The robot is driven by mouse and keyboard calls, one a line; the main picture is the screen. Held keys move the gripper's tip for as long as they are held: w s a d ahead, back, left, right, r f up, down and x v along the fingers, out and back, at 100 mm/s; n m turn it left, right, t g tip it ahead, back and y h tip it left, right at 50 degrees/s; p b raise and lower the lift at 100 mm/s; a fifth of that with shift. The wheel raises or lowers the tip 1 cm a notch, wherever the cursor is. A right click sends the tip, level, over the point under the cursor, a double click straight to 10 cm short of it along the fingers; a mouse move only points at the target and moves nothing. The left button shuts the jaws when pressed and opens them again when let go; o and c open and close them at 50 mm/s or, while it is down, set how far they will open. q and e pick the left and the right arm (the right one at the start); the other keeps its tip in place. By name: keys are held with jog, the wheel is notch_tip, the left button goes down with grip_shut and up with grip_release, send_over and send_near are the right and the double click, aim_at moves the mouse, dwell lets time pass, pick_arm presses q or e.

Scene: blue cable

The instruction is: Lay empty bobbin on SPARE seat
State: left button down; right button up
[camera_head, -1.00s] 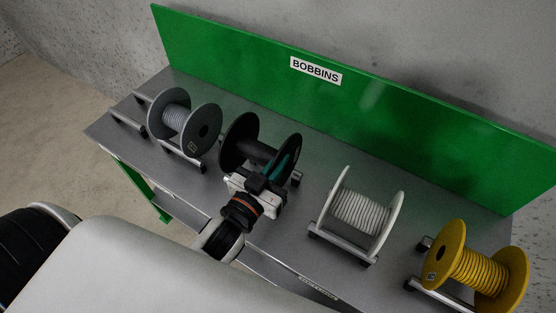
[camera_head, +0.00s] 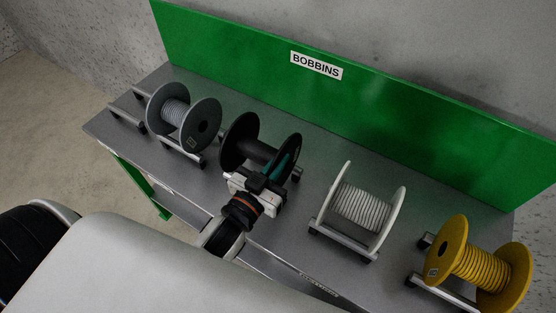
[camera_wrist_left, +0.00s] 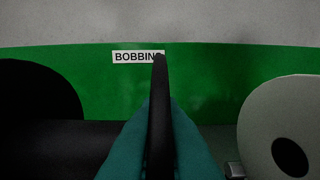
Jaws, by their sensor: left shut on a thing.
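The empty black bobbin (camera_head: 238,140) has a bare core between two flanges. It sits at its place on the grey bench, between the grey and white bobbins. My left gripper (camera_head: 285,166) is at its right flange, with teal fingers shut on the flange's rim. In the left wrist view, the teal fingers (camera_wrist_left: 160,140) close on either side of the thin black flange, and the other flange (camera_wrist_left: 38,95) shows at left. An empty cradle (camera_head: 127,112) at the bench's far left end is partly hidden by the grey bobbin. My right gripper is not in view.
A grey bobbin (camera_head: 175,112) stands left of the black one. A white bobbin (camera_head: 362,208) and a yellow bobbin (camera_head: 480,268) sit in cradles to the right. A green back panel (camera_head: 250,50) labelled BOBBINS rises behind the grey bench (camera_head: 310,165).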

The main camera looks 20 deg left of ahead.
pick_arm(q)
jog(key=shift+f+b, duration=0.45)
jog(key=shift+f, duration=0.15)
dwell(0.7)
jog(key=c, duration=1.5)
grip_release()
jog(key=shift+s+f, duration=0.1)
jog(key=shift+f, duration=0.05)
jog(key=s+a+b, duration=0.1)
jog(key=s+b, duration=0.1)
jog(key=s, duration=0.9)
jog(key=shift+s+a, duration=0.35)
jog(key=shift+s, duration=0.05)
jog(key=shift+s, duration=0.1)
